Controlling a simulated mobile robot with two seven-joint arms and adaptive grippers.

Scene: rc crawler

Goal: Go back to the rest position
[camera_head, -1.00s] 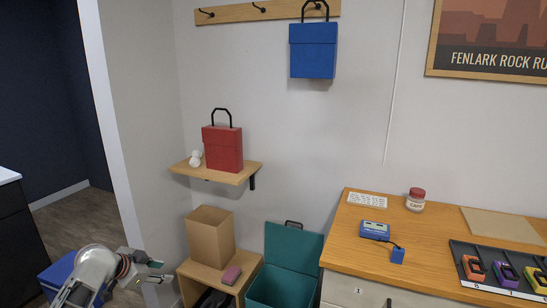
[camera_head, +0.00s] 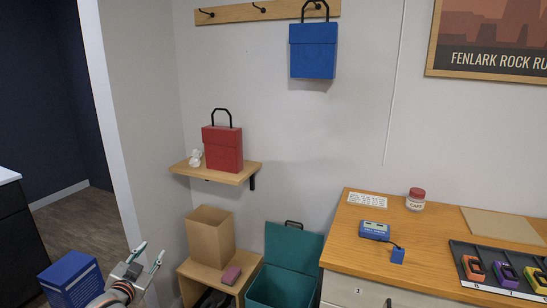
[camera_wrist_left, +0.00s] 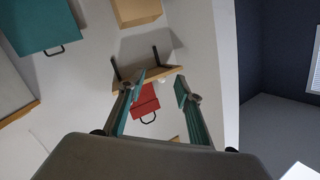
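My left gripper (camera_head: 147,258) is at the lower left of the head view, its two fingers spread apart and nothing between them. In the left wrist view its fingers (camera_wrist_left: 160,92) are also apart and empty, with the wall, the wooden shelf and the red box beyond them. The gripper is apart from every object I can see. My right gripper is in neither view.
A blue box (camera_head: 70,276) stands low, just left of my left gripper. A cardboard box (camera_head: 211,236) and an open teal box (camera_head: 280,288) are to its right. A red box (camera_head: 222,149) sits on the wall shelf. A wooden-topped counter (camera_head: 400,230) stands at right.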

